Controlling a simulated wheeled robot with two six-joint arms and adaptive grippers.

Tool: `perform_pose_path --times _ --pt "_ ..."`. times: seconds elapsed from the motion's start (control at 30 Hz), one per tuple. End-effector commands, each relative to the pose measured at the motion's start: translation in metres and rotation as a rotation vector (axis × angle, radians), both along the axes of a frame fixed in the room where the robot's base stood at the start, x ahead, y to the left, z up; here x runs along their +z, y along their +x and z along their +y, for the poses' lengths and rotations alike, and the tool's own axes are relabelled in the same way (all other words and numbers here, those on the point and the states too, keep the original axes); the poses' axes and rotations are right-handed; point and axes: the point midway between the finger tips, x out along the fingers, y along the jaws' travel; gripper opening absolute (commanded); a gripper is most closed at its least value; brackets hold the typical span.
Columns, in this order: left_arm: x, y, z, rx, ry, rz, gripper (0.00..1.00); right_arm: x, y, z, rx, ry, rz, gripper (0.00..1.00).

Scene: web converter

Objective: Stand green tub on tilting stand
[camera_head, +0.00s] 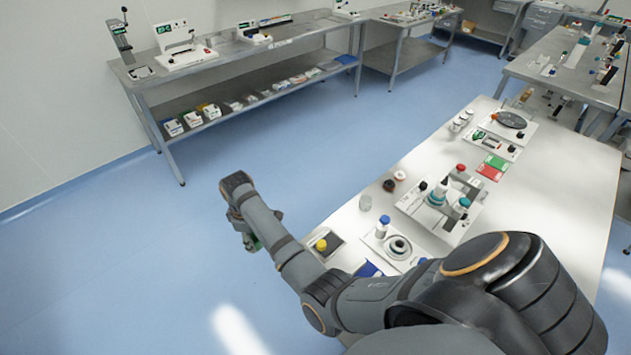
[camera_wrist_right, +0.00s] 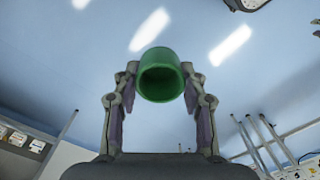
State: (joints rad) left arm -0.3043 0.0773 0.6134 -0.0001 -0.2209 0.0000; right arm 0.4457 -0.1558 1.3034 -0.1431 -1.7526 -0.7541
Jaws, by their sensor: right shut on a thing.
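The green tub (camera_wrist_right: 160,75) is held between the two fingers of my right gripper (camera_wrist_right: 160,88) in the right wrist view. It is a short, round, dark green tub with its open mouth facing the wrist camera. In the head view, a small part of the green tub (camera_head: 252,243) shows beside my right gripper (camera_head: 246,234), over the blue floor to the left of the white table. My arm hides most of it there. I cannot tell for sure which device is the tilting stand. My left gripper is not in view.
A steel bench (camera_head: 245,52) stands along the wall. Blue floor lies open between them.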

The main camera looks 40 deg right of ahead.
Motion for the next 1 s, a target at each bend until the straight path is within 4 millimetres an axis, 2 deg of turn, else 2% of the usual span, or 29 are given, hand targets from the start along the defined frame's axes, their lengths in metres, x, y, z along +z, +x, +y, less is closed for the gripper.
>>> perform_pose_path --times 0.03,0.1,0.17,0.23,0.37,0.5,0.6,0.7,0.8,1.0 --pt "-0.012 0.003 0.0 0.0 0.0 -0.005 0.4 -0.012 0.0 0.0 0.0 0.0 0.0 0.17" --pt "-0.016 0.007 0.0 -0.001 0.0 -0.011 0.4 -0.017 0.0 0.0 0.001 0.0 0.0 0.17" --pt "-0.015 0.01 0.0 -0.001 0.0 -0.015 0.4 -0.019 -0.001 -0.004 0.015 0.0 0.0 0.17" --pt "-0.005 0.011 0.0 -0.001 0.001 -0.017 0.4 -0.017 -0.006 -0.016 0.056 -0.001 0.004 0.17" --pt "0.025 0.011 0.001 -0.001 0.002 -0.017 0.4 -0.012 -0.023 -0.057 0.23 0.001 0.009 0.17" --pt "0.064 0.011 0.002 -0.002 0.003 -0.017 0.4 -0.003 -0.052 -0.118 0.516 0.004 0.01 0.17" --pt "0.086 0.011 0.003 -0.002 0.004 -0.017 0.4 0.007 -0.073 -0.155 0.72 0.002 0.008 0.17" --pt "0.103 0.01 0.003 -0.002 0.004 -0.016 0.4 0.017 -0.091 -0.185 0.897 0.002 0.005 0.17" --pt "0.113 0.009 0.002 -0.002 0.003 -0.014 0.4 0.025 -0.102 -0.204 1.028 0.001 0.003 0.17" --pt "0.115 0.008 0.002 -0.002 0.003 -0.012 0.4 0.026 -0.11 -0.215 1.125 0.003 -0.002 0.17"
